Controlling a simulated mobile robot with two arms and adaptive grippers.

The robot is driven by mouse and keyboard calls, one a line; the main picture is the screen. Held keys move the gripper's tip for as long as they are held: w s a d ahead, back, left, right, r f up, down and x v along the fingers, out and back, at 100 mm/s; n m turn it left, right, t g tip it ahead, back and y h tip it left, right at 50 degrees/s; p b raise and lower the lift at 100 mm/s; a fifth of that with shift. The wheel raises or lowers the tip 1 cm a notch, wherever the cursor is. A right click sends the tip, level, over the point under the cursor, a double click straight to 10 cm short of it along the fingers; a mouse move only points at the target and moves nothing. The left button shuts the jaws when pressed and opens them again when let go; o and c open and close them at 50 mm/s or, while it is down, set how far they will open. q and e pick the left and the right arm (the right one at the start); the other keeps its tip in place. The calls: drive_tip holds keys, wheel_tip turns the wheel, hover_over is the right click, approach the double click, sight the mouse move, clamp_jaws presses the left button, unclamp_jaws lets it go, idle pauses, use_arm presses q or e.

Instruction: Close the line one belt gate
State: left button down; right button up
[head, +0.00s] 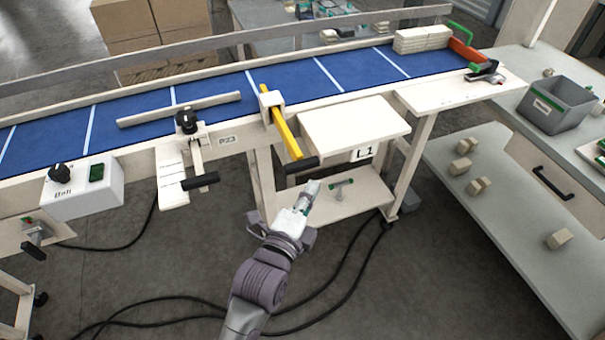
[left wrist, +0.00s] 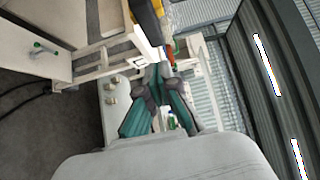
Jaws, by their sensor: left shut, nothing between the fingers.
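The belt gate is a yellow bar (head: 286,133) hinged at a white block on the near edge of the blue conveyor belt (head: 240,92). The bar points out from the belt toward me, next to the L1 label (head: 364,154). Its black handle (head: 302,165) is at the near end. My left gripper (head: 312,188) is shut and empty, just below the handle in the picture and apart from it. In the left wrist view my left gripper's teal fingers (left wrist: 160,72) meet near the middle. My right gripper is not in view.
A white ledge (head: 355,126) stands right of the gate. A black knob clamp (head: 187,121) with a second black handle (head: 200,181) is to the left. A grey bin (head: 555,103) sits on the right bench. Black cables lie on the floor.

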sight(284, 139)
use_arm(q)
drive_tip(key=shift+w+a+p, duration=0.2)
drive_tip(key=shift+w+a, duration=0.25)
drive_tip(key=shift+w, duration=0.4)
drive_tip(key=shift+w+a+p, duration=0.2)
drive_tip(key=shift+w+a, duration=0.2)
drive_tip(key=shift+w, duration=0.4)
drive_tip(key=w+a, duration=0.1)
drive_tip(key=w, duration=0.3)
drive_tip(key=w+a+b, duration=0.1)
drive_tip(key=w+a, duration=0.1)
drive_tip(key=w, duration=0.1)
drive_tip(key=w+a+b, duration=0.1)
drive_tip(key=w, duration=0.3)
drive_tip(key=shift+w+a+f, duration=0.2)
drive_tip(key=shift+w, duration=0.15)
drive_tip(key=shift+w+a+r, duration=0.15)
drive_tip(key=shift+w, duration=0.1)
